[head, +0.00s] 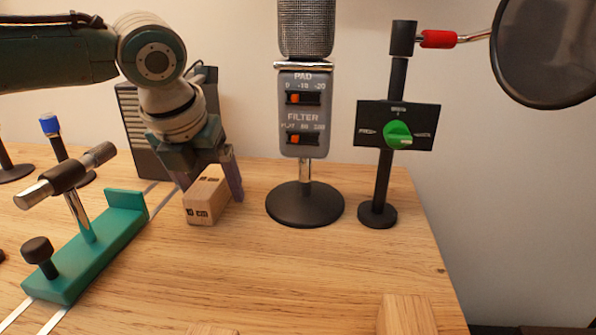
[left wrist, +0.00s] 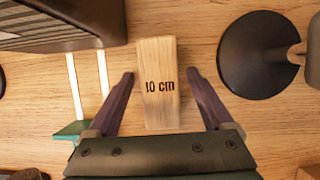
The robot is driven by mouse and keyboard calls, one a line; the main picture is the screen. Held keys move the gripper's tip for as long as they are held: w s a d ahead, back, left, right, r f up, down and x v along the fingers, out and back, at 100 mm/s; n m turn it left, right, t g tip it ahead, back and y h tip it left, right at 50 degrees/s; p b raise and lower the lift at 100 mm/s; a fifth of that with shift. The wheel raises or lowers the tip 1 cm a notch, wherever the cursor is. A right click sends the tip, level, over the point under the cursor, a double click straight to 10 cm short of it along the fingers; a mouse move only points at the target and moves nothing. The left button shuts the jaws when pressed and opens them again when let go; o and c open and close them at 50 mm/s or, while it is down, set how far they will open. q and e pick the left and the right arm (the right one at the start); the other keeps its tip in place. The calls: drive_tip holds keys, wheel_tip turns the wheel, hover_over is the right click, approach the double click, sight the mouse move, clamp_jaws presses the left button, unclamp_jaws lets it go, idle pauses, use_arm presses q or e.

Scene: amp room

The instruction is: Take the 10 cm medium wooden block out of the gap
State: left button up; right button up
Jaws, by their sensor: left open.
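The 10 cm wooden block (head: 203,206) is pale and rests on the tabletop, just right of the metal rails. Its label "10 cm" reads clearly in the left wrist view (left wrist: 158,105). My left gripper (head: 213,190) reaches down over it from behind, one dark purple finger on each side. The left wrist view shows the open fingers (left wrist: 160,76) apart, with bare table visible between each finger and the block. The teal sliding stand (head: 100,255) sits on the rails left of the block. The dark grilled box (head: 143,128) stands behind at the rails' far end. My right gripper is out of view.
A grey microphone (head: 305,110) on a round black base (head: 305,205) stands right of the block. A black stand with a green knob (head: 398,134) is farther right, near the table's right edge. Another wooden piece (head: 405,315) is at the front. The table's middle is clear.

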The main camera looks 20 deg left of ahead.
use_arm(q)
clamp_jaws()
idle(0.7)
